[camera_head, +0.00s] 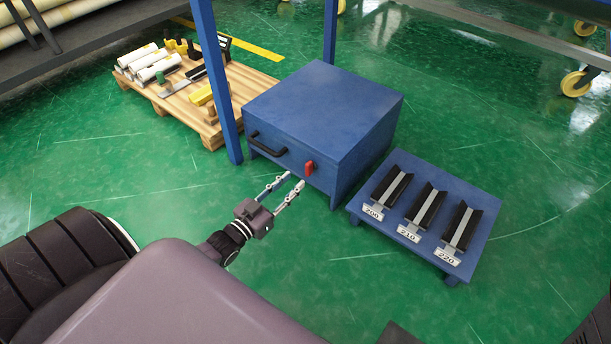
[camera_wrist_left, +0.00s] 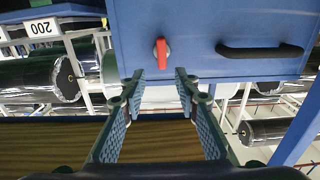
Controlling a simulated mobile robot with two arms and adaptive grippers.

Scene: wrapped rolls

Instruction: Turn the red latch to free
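The red latch (camera_head: 309,167) sits on the front face of a blue box (camera_head: 322,110), near its right edge. In the left wrist view the latch (camera_wrist_left: 162,52) hangs roughly vertical on a round grey base, just ahead of and centred between my fingers. My left gripper (camera_head: 288,180) is open and empty, its fingertips a short way in front of the latch and not visibly touching it. The fingers also show wide apart in the left wrist view (camera_wrist_left: 160,80). My right gripper is in neither view.
A black handle (camera_head: 268,147) is on the box front, left of the latch. A blue stand (camera_head: 425,212) with black holders labelled 200, 210 and 220 is at right. A wooden pallet (camera_head: 200,113) with tools is behind left. A blue post (camera_head: 217,80) rises beside the box. Green floor lies in front.

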